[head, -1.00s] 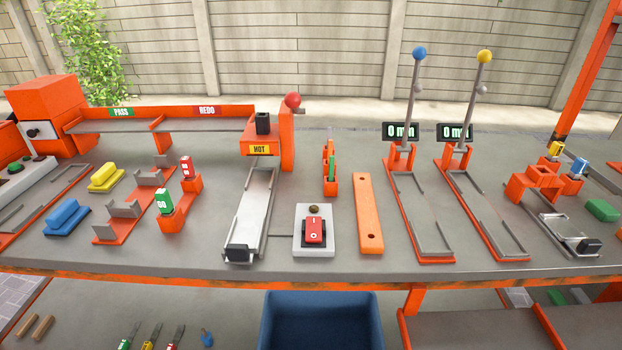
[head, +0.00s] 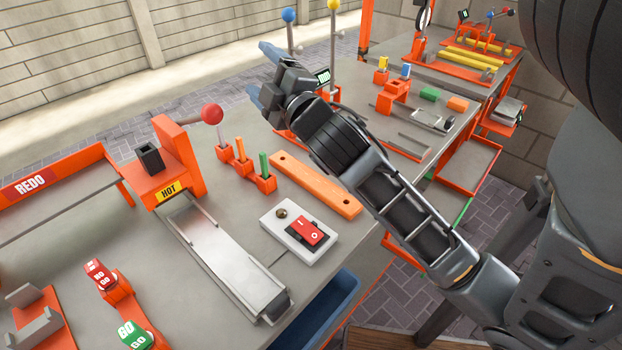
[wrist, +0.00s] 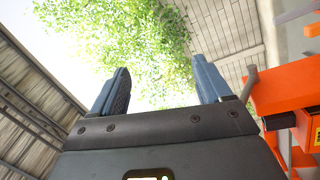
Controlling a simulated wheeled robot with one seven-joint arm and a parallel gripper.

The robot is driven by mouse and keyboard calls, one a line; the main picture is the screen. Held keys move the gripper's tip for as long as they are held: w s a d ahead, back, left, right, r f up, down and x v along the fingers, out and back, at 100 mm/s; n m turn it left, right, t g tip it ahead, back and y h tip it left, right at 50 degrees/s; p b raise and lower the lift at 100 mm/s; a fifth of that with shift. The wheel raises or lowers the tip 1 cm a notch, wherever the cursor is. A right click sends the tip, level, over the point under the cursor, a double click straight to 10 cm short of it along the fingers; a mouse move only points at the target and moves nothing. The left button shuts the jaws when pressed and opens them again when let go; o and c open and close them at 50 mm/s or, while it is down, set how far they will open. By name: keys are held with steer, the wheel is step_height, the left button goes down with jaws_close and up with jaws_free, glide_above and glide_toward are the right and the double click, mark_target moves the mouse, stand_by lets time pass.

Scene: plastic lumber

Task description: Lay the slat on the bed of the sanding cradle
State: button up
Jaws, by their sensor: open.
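The slat, a long flat orange bar (head: 312,183) with a hole near each end, lies on the grey workbench. My gripper (head: 264,76) is raised in the head view, above the bench and beyond the slat, apart from it. In the wrist view its two blue fingers (wrist: 160,78) are spread with nothing between them, against sky and foliage. I cannot tell for certain which fixture is the sanding cradle. An orange block with a grey railed bed (head: 403,130) stands at the right, partly behind my arm.
A press marked HOT (head: 168,170) with a metal bed (head: 222,252) stands left of the slat. A red rocker switch (head: 307,232) and an orange holder with coloured sticks (head: 263,182) are close to the slat. Posts with blue (head: 289,15) and yellow knobs rise behind my gripper.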

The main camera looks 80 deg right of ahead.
steer(key=s+d+r+m+g+h, duration=0.3)
steer(key=s+d+r+m+g, duration=0.15)
steer(key=d+g, duration=0.2)
steer(key=s+d+r+m+g+h, duration=0.3)
steer(key=s+d+r+g, duration=0.15)
steer(key=d, duration=0.35)
steer(key=s+d+f+m+g+y, duration=0.2)
steer(key=s+m+g, duration=0.1)
steer(key=s+g, duration=0.15)
steer(key=s+d+f+m+g+y, duration=0.2)
steer(key=s+g+y, duration=0.1)
steer(key=s+g, duration=0.15)
steer(key=t+y+p, duration=0.1)
steer(key=t+y, duration=0.4)
steer(key=y, duration=1)
glide_above(312, 179)
steer(key=f, duration=1.3)
steer(key=s+f, duration=0.1)
steer(key=f, duration=0.6)
steer(key=shift+w+a+f, duration=0.1)
steer(key=shift+w+f, duration=0.05)
steer(key=shift+f, duration=0.1)
steer(key=shift+w+f+p, duration=0.2)
steer(key=shift+f+p, duration=0.05)
steer(key=shift+f, duration=1.55)
steer(key=shift+w+f+p, duration=0.15)
steer(key=shift+f+p, duration=0.1)
steer(key=shift+f, duration=1.5)
steer(key=shift+c, duration=0.3)
